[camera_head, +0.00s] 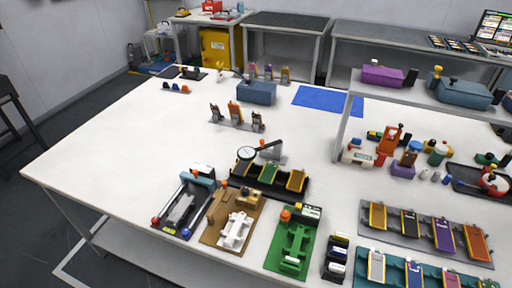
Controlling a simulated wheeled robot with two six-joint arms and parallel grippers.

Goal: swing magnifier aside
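The magnifier (246,153) has a round pale lens in a dark rim. It sits near the middle of the white table, at the left end of a dark arm that runs right to a grey upright stand (273,152). The lens is at the back left of a black tray (294,196) holding several yellow-edged pieces, and appears to overlap its back edge. Whether the lens is directly above the tray, I cannot tell. Neither of my grippers shows in the head view.
Three fixtures, a grey one (184,204), a brown one (233,227) and a green one (294,241), stand along the front edge. Behind the magnifier is a rack of upright pieces (236,117). The left of the white table (130,135) is clear. A shelf post (346,122) rises on the right.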

